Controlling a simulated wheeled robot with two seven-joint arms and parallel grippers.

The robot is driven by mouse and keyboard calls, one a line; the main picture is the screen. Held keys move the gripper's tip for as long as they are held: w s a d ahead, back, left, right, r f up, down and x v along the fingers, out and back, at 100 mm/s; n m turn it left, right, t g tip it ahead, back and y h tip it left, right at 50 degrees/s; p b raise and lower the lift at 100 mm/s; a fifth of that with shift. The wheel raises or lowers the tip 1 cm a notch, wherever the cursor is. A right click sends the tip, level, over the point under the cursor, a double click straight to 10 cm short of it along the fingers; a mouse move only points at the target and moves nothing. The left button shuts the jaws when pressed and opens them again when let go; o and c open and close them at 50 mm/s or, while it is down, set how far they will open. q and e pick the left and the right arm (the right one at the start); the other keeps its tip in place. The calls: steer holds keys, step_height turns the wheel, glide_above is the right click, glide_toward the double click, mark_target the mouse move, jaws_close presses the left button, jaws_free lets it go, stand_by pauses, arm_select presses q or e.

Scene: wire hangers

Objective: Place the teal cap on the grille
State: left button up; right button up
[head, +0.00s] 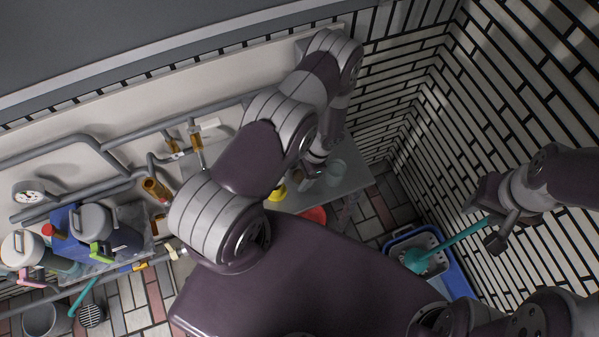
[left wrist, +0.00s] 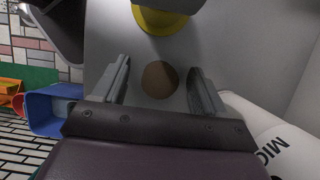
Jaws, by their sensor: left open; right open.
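A teal cup-shaped piece (head: 415,261) on the lower end of a teal rod (head: 458,242) lies in a grey perforated tray in the blue bin; I cannot tell if it is the teal cap. A pale teal, see-through round thing (head: 337,172) stands on the grey bench. A round barred grille (head: 91,315) is on the floor at lower left. My left gripper (head: 316,172) is open at the bench, beside the pale teal thing; in the left wrist view its fingers (left wrist: 160,76) flank a brown disc (left wrist: 160,80). My right gripper (head: 490,217) is open around or beside the rod's upper end.
The blue bin (head: 452,272) stands on the floor at right. The grey bench (head: 352,184) carries a yellow item (head: 277,192), also in the left wrist view (left wrist: 160,17). Pipes, bottles and a gauge (head: 29,196) crowd the left wall. A grey bucket (head: 45,319) stands near the grille.

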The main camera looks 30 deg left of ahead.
arm_select(q)
steer(key=shift+f, duration=0.2)
steer(key=c, duration=1.2)
steer(key=shift+r, duration=0.15)
